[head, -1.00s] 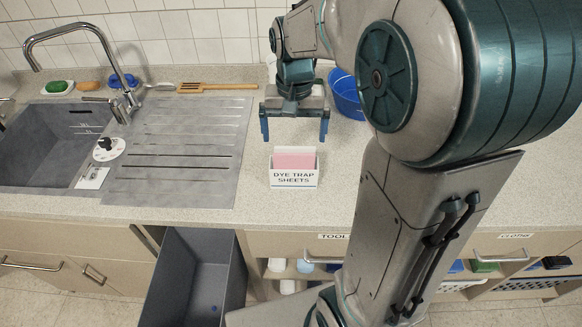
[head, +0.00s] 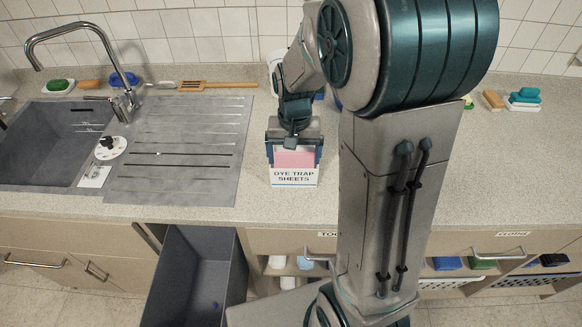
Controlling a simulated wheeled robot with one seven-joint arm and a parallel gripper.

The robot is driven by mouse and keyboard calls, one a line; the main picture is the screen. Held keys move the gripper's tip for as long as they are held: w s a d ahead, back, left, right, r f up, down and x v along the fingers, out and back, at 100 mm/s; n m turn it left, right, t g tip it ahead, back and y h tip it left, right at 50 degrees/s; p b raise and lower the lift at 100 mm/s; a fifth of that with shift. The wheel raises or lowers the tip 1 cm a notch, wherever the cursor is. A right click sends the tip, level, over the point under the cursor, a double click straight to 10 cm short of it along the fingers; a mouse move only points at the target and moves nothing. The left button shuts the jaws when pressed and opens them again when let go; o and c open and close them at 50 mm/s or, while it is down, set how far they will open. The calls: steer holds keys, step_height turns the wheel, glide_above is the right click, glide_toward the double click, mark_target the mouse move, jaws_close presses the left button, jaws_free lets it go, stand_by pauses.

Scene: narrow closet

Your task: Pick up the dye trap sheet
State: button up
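The pink dye trap sheets (head: 295,158) stand upright in a small white box labelled "DYE TRAP SHEETS" (head: 294,178) on the counter, right of the drainboard. My gripper (head: 294,158) points down at the box, with one blue finger at each side of the pink sheets. The fingers are spread apart, with a gap between each finger and the pink. The back of the box is hidden behind the sheets and gripper.
A grey sink (head: 50,145) with a curved tap and a ridged drainboard (head: 185,150) lie to the left. A wooden spatula (head: 215,85) lies behind. Below, an open grey bin (head: 195,275) stands by the cabinets. Sponges (head: 524,97) sit at the back right.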

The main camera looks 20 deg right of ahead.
steer(key=c, duration=0.5)
steer(key=shift+r, duration=0.1)
steer(key=shift+c, duration=0.2)
step_height(320, 180, up, 18)
steer(key=shift+b, duration=0.3)
